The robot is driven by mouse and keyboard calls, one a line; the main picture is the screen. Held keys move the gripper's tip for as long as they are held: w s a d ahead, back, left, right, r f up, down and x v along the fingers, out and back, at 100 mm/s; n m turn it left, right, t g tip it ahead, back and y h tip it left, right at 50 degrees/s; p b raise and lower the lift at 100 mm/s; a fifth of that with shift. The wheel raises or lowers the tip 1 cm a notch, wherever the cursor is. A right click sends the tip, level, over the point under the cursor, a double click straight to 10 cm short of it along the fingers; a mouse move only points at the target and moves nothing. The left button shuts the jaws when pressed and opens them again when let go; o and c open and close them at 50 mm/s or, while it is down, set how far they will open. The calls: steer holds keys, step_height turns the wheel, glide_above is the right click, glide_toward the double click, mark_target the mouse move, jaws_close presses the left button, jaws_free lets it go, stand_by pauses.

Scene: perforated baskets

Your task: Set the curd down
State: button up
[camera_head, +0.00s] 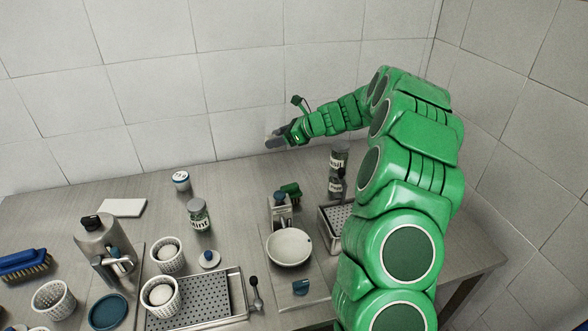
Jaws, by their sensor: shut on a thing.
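My gripper (273,140) is at the end of my green arm, raised near the back wall above the rear of the table. Its grey fingers are shut on a small pale thing (271,134), which I take to be the curd; it is mostly hidden and blends with the wall. White perforated baskets stand at the front left: one (181,262) holds a white round lump (168,252), another (176,308) holds a white lump (161,294), and a third (41,309) looks empty.
A white bowl (289,248), a perforated drain tray (238,296), a mint jar (198,215), a basil jar (339,158), a metal bottle (92,236), a blue brush (24,262) and a white slab (122,207) crowd the table (240,182). Its back middle is bare.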

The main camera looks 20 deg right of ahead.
steer(key=shift+w+d+f+n+g+y, duration=0.7)
steer(key=shift+w+d+f+n+g, duration=1.4)
steer(key=shift+d, duration=2.05)
steer(key=shift+t, duration=0.3)
steer(key=f, duration=0.9)
steer(key=shift+w, duration=0.2)
steer(key=o, duration=1.1)
steer(key=shift+c, duration=0.2)
steer(key=v, duration=1.2)
